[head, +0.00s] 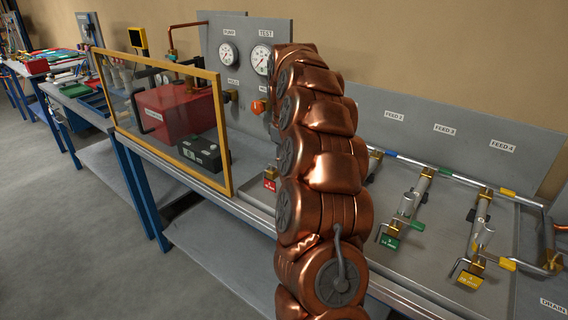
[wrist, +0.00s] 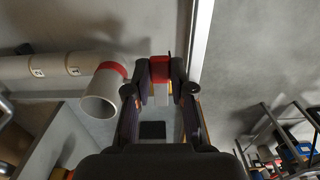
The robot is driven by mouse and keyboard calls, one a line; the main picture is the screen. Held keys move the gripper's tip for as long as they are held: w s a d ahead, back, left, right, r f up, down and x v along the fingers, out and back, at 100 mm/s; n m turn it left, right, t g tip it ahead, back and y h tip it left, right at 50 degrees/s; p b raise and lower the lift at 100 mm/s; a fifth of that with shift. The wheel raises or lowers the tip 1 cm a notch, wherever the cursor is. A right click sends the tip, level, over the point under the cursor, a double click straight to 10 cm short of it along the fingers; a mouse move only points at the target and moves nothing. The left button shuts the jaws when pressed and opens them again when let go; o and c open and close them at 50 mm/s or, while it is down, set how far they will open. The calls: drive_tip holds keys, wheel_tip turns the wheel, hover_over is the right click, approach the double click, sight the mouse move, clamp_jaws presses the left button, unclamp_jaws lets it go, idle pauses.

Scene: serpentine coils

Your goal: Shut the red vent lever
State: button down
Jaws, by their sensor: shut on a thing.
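In the wrist view the red vent lever (wrist: 160,69) shows as a short red piece with a pale lower part, between the tips of my gripper (wrist: 154,88). My gripper is shut on it; the dark fingers stand on either side. A pale pipe (wrist: 48,66) with a red band and an open round mouth lies just left of the fingers. In the head view my copper-coloured arm stands in front of the bench and hides my gripper and the lever.
In the head view a framed clear panel (head: 223,150) stands before a red box (head: 182,112). Gauges (head: 228,54) sit on the grey back panel. Feed pipes with a green tag (head: 388,241) and a yellow tag (head: 469,280) lie right of my arm. Open floor (head: 60,220) lies left.

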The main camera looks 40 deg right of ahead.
idle(0.4)
drive_tip(key=c, duration=1)
unclamp_jaws()
drive_tip(key=shift+r, duration=0.1)
drive_tip(key=shift+r, duration=3.7)
drive_tip(key=shift+a, duration=0.1)
